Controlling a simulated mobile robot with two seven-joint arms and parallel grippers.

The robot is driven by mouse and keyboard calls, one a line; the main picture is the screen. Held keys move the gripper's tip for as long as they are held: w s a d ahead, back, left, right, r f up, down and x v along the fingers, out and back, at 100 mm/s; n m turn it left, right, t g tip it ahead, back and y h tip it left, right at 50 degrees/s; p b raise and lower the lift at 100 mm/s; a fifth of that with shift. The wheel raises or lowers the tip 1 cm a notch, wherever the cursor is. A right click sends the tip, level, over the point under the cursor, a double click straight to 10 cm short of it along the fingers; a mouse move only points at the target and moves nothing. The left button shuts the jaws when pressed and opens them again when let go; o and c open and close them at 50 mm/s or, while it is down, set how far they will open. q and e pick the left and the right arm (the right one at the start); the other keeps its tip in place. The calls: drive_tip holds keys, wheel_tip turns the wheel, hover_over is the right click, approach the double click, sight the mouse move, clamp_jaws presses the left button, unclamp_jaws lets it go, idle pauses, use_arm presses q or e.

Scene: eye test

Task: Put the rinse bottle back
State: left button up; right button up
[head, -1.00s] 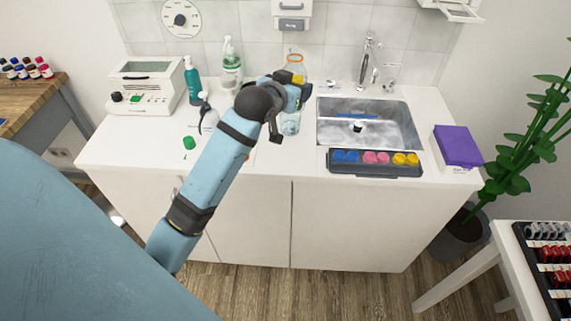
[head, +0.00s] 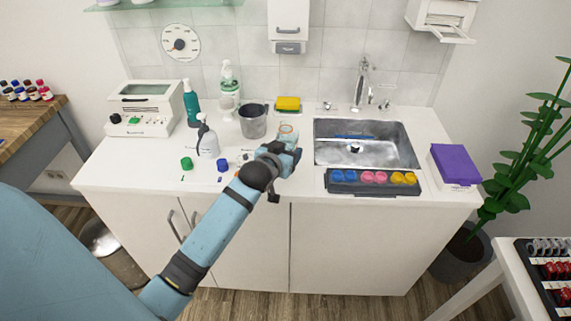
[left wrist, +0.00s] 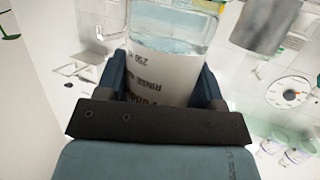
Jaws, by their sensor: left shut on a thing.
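The rinse bottle, clear with an orange ring on top (head: 286,130), is in my left gripper (head: 287,153) over the front middle of the counter, left of the sink. In the left wrist view the bottle (left wrist: 165,72) sits between both fingers; its white label has dark print upside down to the camera, and clear liquid shows. The gripper is shut on it. The gripper hides the bottle's lower part in the head view, so I cannot tell whether its base touches the counter. My right gripper is not in view.
Behind stand a grey cup (head: 253,124) and a yellow sponge (head: 288,103). Right are the sink (head: 340,155) and a paint tray (head: 374,187).

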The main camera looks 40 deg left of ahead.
use_arm(q)
drive_tip(key=shift+f, duration=2.2)
drive_tip(key=shift+f, duration=0.15)
drive_tip(key=o, duration=1)
